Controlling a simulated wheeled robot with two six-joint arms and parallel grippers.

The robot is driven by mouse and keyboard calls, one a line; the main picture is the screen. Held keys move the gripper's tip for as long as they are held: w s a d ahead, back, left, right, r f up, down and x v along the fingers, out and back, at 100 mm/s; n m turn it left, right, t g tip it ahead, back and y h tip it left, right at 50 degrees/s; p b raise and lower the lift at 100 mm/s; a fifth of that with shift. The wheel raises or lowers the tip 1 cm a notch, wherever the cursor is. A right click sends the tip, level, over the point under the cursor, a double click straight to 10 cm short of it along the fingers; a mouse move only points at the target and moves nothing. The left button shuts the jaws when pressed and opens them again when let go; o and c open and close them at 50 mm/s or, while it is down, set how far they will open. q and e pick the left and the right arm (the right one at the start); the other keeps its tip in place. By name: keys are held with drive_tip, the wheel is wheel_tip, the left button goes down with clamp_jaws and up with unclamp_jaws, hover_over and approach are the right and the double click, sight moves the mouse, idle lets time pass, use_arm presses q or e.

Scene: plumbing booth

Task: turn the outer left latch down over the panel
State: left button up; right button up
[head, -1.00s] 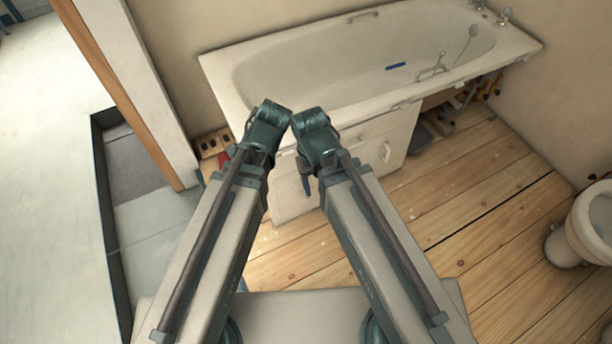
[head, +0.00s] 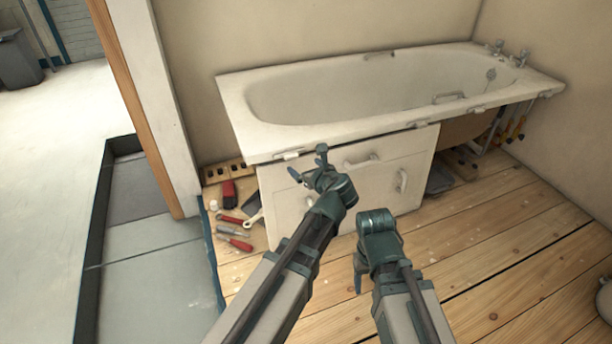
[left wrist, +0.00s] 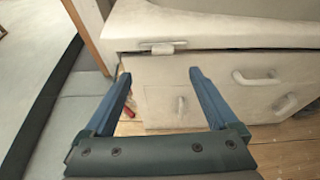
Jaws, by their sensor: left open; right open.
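The outer left latch (head: 290,155) is a small pale piece under the bath's front rim, near its left end. In the left wrist view the latch (left wrist: 163,48) lies sideways along the rim, at the top edge of the off-white panel (left wrist: 150,85). The panel (head: 280,205) stands upright below the bath's left part. My left gripper (head: 307,163) is open in front of the panel, close to the latch; its two blue fingers (left wrist: 158,82) frame the latch from below, with nothing between them. My right gripper (head: 368,262) is lower right, its fingers mostly hidden.
The white bath (head: 240,105) has more latches along its front rim, including one (head: 418,124) farther right. The panel bears handles (head: 402,180). Red-handled tools (head: 234,230) lie on the floor left of the panel. The floorboards (head: 500,225) to the right are mostly clear.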

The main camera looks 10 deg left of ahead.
sight(292, 156)
use_arm(q)
drive_tip(key=shift+m, duration=0.3)
drive_tip(key=b+x, duration=0.1)
drive_tip(key=x, duration=0.3)
drive_tip(key=b+x, duration=0.2)
drive_tip(key=x, duration=0.2)
drive_tip(key=b+x, duration=0.2)
drive_tip(key=x, duration=0.2)
drive_tip(key=shift+w+d+f, duration=0.2)
drive_tip(key=shift+x, duration=0.75)
drive_tip(key=c, duration=1.4)
drive_tip(key=shift+o, duration=0.2)
